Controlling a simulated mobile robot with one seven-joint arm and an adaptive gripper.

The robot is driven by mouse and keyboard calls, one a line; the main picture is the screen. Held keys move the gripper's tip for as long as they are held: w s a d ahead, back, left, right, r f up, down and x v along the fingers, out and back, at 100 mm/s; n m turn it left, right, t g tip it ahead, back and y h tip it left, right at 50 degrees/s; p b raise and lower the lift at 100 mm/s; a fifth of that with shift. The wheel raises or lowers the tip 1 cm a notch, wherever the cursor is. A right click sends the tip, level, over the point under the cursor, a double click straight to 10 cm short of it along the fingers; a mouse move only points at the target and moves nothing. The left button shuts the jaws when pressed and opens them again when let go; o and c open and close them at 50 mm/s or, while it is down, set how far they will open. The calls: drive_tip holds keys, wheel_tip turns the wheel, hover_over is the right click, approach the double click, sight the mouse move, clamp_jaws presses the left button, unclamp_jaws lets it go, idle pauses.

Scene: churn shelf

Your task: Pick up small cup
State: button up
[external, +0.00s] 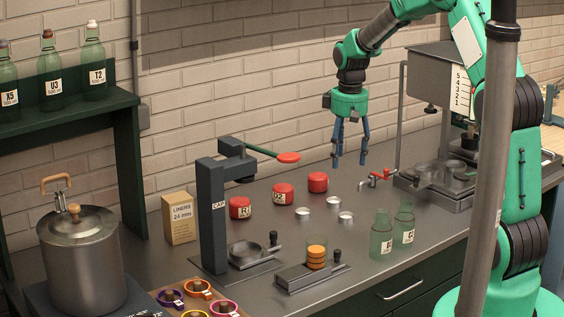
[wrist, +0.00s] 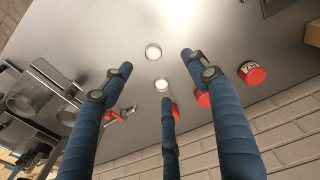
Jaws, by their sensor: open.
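Three small pale metal cups stand on the grey counter in the external view: a left one (external: 304,214), a back one (external: 333,202) and a front right one (external: 346,217). They look alike, and the frames do not single one out. Two show in the wrist view, an upper one (wrist: 153,52) and a lower one (wrist: 161,85), both between my blue fingers. The third is not visible there. My gripper (external: 350,163) points down above the counter, behind and above the cups. It is open and empty, with its fingers spread apart (wrist: 156,76).
Two green bottles (external: 381,238) stand in front. A dark capping press (external: 211,215) stands further left, its red-tipped lever (external: 288,158) reaching toward my gripper.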

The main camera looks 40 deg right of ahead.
drive_tip(key=w+d+f+p, duration=0.1)
drive_tip(key=w+d+f, duration=0.2)
drive_tip(key=f, duration=0.2)
drive_tip(key=shift+f+g, duration=0.2)
drive_tip(key=shift+g, duration=0.1)
drive_tip(key=shift+f, duration=0.1)
drive_tip(key=b, duration=0.1)
hover_over(345, 218)
drive_tip(key=shift+w+f, duration=0.1)
drive_tip(key=shift+f, duration=4.1)
drive_tip(key=shift+s+f+b, duration=0.2)
drive_tip(key=shift+f+b, duration=0.05)
drive_tip(key=shift+f, duration=0.75)
drive_tip(key=shift+s+f+b, duration=0.15)
drive_tip(key=shift+f+b, duration=0.05)
drive_tip(key=shift+f, duration=1.4)
drive_tip(key=shift+c, duration=0.3)
